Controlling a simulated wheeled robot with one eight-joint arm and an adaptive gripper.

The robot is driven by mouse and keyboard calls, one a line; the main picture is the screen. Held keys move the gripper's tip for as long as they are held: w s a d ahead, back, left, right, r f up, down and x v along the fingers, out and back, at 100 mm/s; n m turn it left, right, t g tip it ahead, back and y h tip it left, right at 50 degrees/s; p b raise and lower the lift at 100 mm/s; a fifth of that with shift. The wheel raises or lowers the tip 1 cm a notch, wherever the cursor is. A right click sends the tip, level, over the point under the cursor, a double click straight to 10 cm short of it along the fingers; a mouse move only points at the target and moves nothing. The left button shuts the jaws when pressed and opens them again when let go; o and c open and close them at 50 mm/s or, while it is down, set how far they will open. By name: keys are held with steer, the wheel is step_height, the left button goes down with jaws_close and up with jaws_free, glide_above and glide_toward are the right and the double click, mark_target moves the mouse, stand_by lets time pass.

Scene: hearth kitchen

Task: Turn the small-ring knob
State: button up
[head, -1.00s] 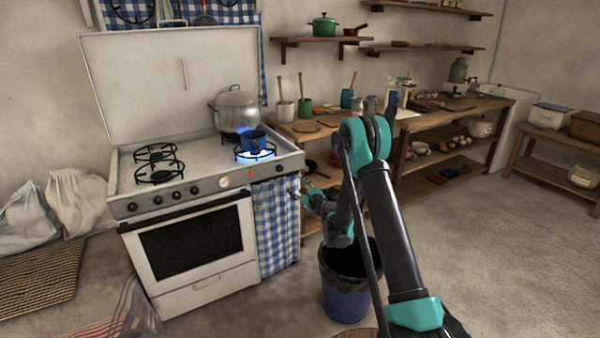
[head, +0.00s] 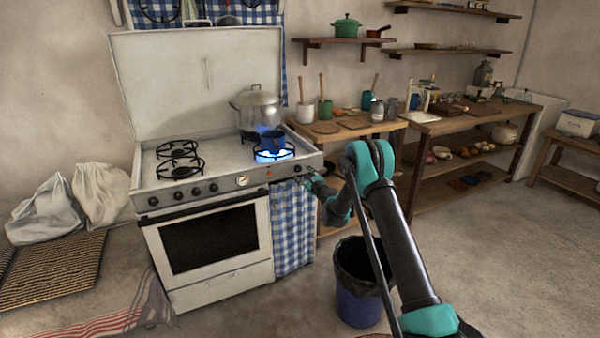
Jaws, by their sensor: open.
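The white stove (head: 225,240) stands at left centre in the head view. Several dark knobs (head: 195,191) line the left of its front panel, with a round gauge (head: 242,181) to their right. A small knob (head: 297,168) shows near the panel's right end. I cannot tell which knob is the small-ring one. My gripper (head: 305,178) is open, small in view, at the panel's right end, just below and right of that knob. I cannot tell whether it touches.
A large lidded steel pot (head: 257,108) stands on the rear right burner. A blue-checked curtain (head: 291,228) hangs below the panel. A dark-lined blue bin (head: 358,300) stands under my arm. A wooden worktable (head: 455,123) runs along the wall. The floor at right is clear.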

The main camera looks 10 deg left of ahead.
mark_target(299, 170)
steer(key=shift+x, duration=1.5)
steer(key=c, duration=1.2)
